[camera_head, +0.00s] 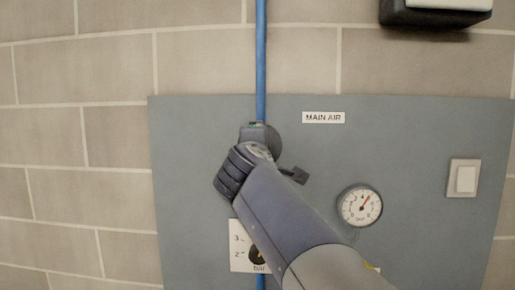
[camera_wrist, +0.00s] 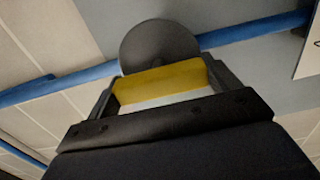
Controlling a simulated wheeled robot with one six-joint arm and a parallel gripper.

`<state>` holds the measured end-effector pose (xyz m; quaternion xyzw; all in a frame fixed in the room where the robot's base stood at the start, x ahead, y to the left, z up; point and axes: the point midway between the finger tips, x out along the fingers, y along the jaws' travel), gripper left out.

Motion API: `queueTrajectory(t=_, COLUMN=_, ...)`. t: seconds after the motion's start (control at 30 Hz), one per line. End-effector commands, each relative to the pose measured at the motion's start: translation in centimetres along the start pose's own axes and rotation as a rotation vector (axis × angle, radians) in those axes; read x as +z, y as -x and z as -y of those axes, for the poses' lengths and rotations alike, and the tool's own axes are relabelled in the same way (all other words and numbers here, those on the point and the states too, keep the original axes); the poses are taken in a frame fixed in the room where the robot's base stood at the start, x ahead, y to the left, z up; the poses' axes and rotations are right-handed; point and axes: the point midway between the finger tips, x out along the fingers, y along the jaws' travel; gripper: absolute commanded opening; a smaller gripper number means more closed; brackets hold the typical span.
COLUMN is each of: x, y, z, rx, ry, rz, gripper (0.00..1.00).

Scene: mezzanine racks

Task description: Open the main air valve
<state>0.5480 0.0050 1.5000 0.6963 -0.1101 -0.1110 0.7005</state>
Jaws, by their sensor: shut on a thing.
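The main air valve shows in the wrist view as a dark round disc (camera_wrist: 158,42) on the blue pipe, with a yellow handle (camera_wrist: 160,78) in front of it. My gripper (camera_wrist: 162,74) has one finger at each end of the visible yellow piece and is shut on it. The yellow piece looks roughly in line with the pipe there, but the handle's exact angle is hard to tell. In the head view my arm hides the handle and most of the valve; a dark round edge (camera_head: 278,139) shows beside my wrist, below and left of the MAIN AIR label (camera_head: 323,117).
The blue pipe (camera_head: 261,60) runs vertically over the grey panel (camera_head: 400,130). A round pressure gauge (camera_head: 359,205), its needle pointing up and right, and a light switch (camera_head: 463,179) sit right. A small regulator plate (camera_head: 238,258) is partly behind my arm. A dark box (camera_head: 435,14) is above.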

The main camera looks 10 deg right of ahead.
Motion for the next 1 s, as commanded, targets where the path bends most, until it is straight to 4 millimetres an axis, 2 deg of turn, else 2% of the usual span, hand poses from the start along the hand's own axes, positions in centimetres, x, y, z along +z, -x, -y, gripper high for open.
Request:
queueTrajectory(t=0.4, x=0.0, y=0.0, z=0.2, rx=-0.002, ry=0.015, rz=0.001, gripper=0.61)
queueTrajectory(t=0.43, x=0.0, y=0.0, z=0.2, rx=-0.002, ry=0.015, rz=0.001, gripper=0.86)
queueTrajectory(t=0.6, x=0.0, y=0.0, z=0.1, rx=-0.001, ry=0.012, rz=0.000, gripper=1.00)
queueTrajectory(t=0.87, x=0.0, y=0.2, z=0.1, rx=0.000, ry=0.010, rz=0.000, gripper=1.00)
queueTrajectory(t=1.0, x=-0.1, y=1.7, z=0.1, rx=0.003, ry=0.008, rz=-0.002, gripper=1.00)
